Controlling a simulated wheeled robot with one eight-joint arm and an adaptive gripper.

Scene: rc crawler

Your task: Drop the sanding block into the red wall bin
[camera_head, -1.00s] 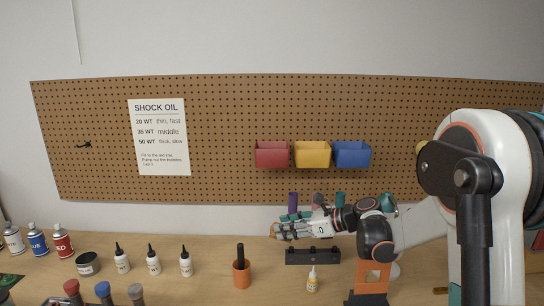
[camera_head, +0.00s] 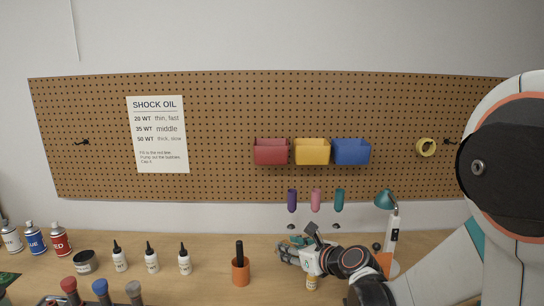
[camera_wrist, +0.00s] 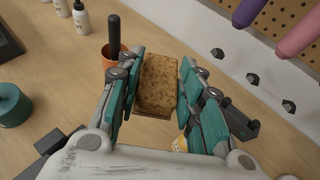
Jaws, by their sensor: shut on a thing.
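The sanding block (camera_wrist: 157,84) is a tan-brown, cork-like rectangular block. In the wrist view it sits between the teal-padded fingers of my gripper (camera_wrist: 161,62), which is shut on it. In the head view my gripper (camera_head: 296,252) is low over the back of the bench, below the pegboard; the block cannot be told clearly there. The red wall bin (camera_head: 271,152) hangs on the pegboard, left of the yellow bin, above and slightly left of my gripper. Its inside is mostly hidden.
A yellow bin (camera_head: 312,152) and a blue bin (camera_head: 351,152) hang right of the red one. Purple, pink and teal handles (camera_head: 316,200) hang below. An orange cup (camera_head: 241,270) with a black-handled tool stands left of my gripper. A lamp (camera_head: 390,225) stands to the right.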

